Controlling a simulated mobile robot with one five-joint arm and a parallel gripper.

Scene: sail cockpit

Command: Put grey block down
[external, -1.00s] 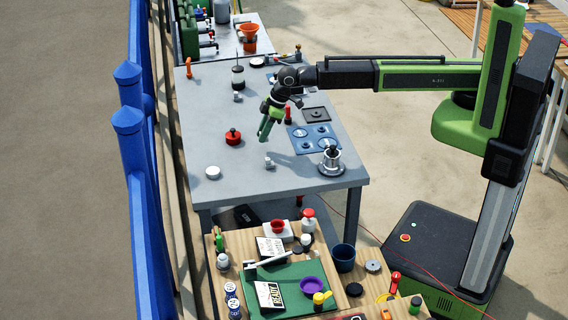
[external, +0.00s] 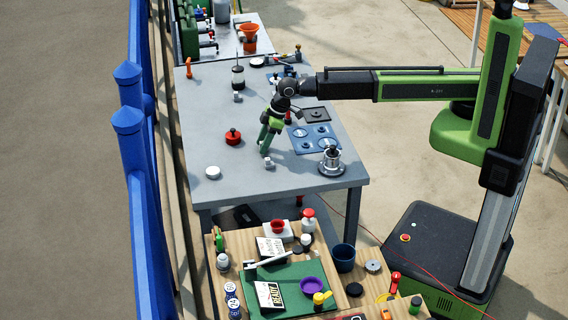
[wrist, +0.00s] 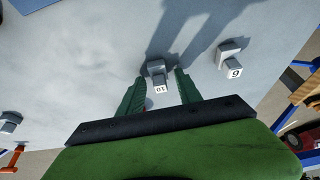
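A grey block marked 10 (wrist: 158,82) stands between my fingertips in the wrist view. It seems to be on the table, and a gap shows between it and the right finger. My gripper (wrist: 160,82) is open around it; in the external view my gripper (external: 266,144) points down, low over the grey table. A grey block shows just below the fingertips (external: 268,162) in the external view; I cannot tell which. Another grey block (external: 237,97) stands farther back.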

